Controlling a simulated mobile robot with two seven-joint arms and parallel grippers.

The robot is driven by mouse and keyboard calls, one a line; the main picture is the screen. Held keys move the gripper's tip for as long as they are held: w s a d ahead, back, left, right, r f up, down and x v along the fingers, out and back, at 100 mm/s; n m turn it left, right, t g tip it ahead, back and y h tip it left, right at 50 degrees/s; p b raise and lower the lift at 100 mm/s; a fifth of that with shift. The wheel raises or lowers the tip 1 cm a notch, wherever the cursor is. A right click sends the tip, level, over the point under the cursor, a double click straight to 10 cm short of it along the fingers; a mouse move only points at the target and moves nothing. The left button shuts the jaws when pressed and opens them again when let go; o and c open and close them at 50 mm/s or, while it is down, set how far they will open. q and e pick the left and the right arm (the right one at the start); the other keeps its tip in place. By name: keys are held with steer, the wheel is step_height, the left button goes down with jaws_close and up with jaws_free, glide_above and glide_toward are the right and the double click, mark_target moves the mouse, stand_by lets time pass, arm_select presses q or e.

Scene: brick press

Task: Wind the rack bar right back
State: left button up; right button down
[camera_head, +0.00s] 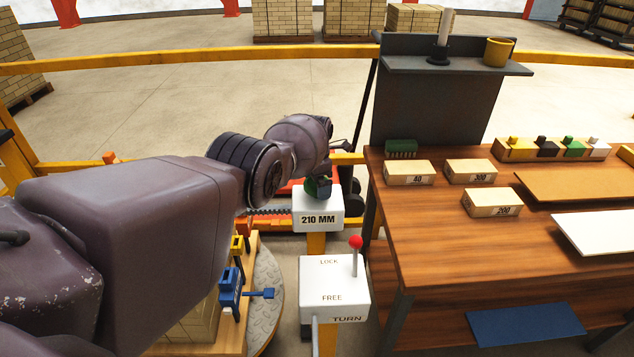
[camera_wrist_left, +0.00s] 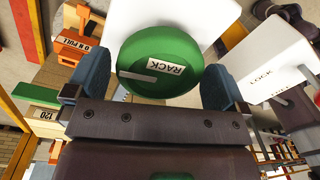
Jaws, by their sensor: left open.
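The green round knob marked RACK (camera_wrist_left: 160,62) sits between the two fingers of my left gripper (camera_wrist_left: 155,80) in the left wrist view. The fingers stand on either side of it, open; I cannot tell whether they touch it. In the head view my left gripper (camera_head: 322,184) is at the top of the white box marked 210 MM (camera_head: 318,208), and the knob is mostly hidden there. The toothed rack bar (camera_head: 268,211) runs left from that box, its far part hidden behind my left arm. My right gripper is out of view.
A white LOCK/FREE/TURN box (camera_head: 334,288) with a red-tipped lever (camera_head: 356,244) stands nearer, just right of my arm. A blue clamp (camera_head: 231,287) is below my arm. The wooden bench (camera_head: 440,240) with marked blocks (camera_head: 409,173) is at the right.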

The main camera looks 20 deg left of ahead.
arm_select(q)
steer(key=shift+r, duration=0.2)
step_height(320, 180, up, 9)
steer(key=p, duration=0.4)
steer(key=shift+w+a+r, duration=0.1)
steer(key=shift+a+r, duration=0.05)
steer(key=shift+r+p, duration=0.35)
steer(key=shift+r, duration=0.2)
